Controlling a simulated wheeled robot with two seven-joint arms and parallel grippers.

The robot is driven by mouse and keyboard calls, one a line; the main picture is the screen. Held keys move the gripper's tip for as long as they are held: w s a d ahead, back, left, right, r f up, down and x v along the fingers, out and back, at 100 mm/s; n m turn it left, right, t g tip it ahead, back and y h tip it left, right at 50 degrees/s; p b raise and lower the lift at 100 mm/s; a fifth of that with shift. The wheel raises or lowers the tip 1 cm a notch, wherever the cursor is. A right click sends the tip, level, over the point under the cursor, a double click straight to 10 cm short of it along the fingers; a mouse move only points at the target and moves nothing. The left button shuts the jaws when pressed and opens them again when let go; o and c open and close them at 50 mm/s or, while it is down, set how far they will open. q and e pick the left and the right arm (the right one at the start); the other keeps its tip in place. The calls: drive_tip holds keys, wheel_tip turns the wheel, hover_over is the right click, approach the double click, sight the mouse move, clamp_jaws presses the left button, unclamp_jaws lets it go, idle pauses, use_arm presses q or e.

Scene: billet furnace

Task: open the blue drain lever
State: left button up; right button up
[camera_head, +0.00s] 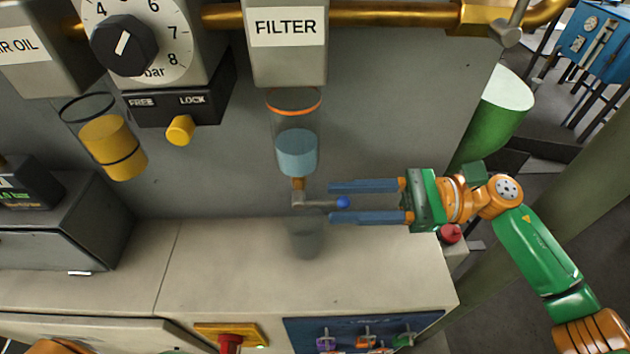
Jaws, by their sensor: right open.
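A small grey cup (306,238) stands below the drain. My left gripper is not in view.
The FILTER housing (286,45) is above the bowl. The regulator dial (138,40) with a yellow knob (180,130) and an oil bowl (112,145) are to the left. A red button (450,233) sits below my right wrist. The bench top (230,270) is mostly clear.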

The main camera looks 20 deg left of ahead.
sight(306, 205)
drive_tip(key=p+x, duration=0.1)
drive_tip(key=x, duration=0.3)
drive_tip(key=shift+s+a+r, duration=0.1)
drive_tip(key=shift+c, duration=0.4)
clamp_jaws()
drive_tip(key=y+b, duration=0.2)
drive_tip(key=b, duration=0.5)
drive_tip(key=f+g+y+b, duration=0.1)
drive_tip(key=y+b, duration=0.1)
drive_tip(key=b, duration=0.5)
drive_tip(key=shift+f, duration=0.15)
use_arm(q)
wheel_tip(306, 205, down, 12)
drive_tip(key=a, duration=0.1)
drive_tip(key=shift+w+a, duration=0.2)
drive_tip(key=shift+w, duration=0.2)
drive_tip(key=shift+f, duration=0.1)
